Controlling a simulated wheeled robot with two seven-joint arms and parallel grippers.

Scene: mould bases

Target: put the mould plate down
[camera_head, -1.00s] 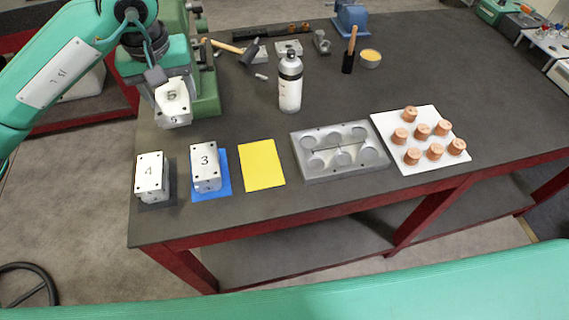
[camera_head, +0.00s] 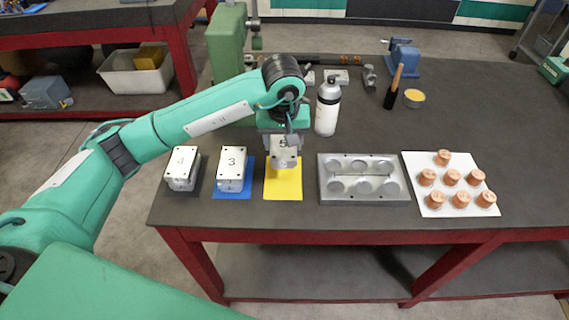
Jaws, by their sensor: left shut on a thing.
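My left gripper (camera_head: 283,135) is shut on a light metal mould plate marked 5 (camera_head: 284,154). It holds the plate over the upper part of the yellow mat (camera_head: 284,187); I cannot tell whether the plate touches the mat. The gripper's fingers are mostly hidden by the plate and my wrist. A block marked 3 (camera_head: 231,163) sits on the blue mat (camera_head: 231,194) to the left. A block marked 4 (camera_head: 182,165) sits on a dark mat farther left. My right gripper is not in view.
A grey mould base with round cavities (camera_head: 362,199) lies right of the yellow mat. A white sheet (camera_head: 415,170) with several copper-coloured pieces lies farther right. A silver bottle (camera_head: 327,108) stands behind the base. The green press (camera_head: 228,50) stands at the back left.

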